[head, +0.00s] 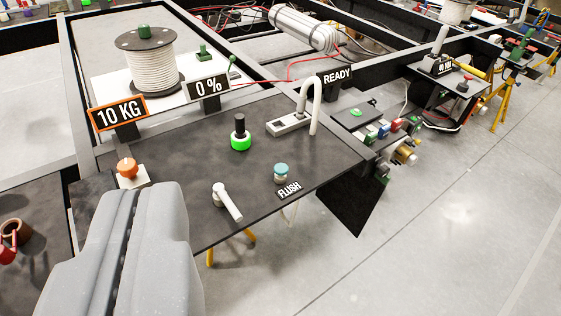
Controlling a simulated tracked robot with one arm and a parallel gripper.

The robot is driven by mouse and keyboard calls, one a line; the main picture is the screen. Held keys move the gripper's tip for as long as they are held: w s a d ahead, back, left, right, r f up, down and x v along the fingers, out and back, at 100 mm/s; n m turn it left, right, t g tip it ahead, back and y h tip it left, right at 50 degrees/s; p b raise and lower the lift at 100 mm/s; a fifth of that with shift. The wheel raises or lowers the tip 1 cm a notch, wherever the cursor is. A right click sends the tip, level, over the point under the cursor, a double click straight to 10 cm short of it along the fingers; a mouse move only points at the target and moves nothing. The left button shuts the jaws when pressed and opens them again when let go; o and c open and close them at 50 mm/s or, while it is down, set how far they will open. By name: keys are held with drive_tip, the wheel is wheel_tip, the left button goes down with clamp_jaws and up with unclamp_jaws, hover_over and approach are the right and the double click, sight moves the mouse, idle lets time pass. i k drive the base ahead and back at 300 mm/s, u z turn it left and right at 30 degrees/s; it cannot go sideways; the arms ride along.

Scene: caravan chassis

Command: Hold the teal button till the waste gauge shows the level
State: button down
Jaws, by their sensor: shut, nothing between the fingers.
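The teal button (281,168) stands on a small pale base near the front edge of the dark panel (320,160), just behind a FLUSH label (289,190). It stands clear of my gripper. My gripper (138,192) is at the lower left, its two grey fingers shut together with nothing between them. It lies left of the teal button, in front of an orange knob. A sign (207,87) at the panel's back reads 0 %. Other signs read 10 KG (118,113) and READY (337,76). None is labelled as the waste gauge.
A white lever (227,202) lies between my gripper and the teal button. The orange knob (127,168) is close beyond my fingertips. A green-ringed black knob (240,134) and a curved white spout (308,100) stand farther back. The floor right of the panel is open.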

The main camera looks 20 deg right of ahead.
sight(280, 169)
drive_tip(key=z, duration=0.05)
drive_tip(key=i, duration=0.95)
drive_tip(key=u, duration=0.05)
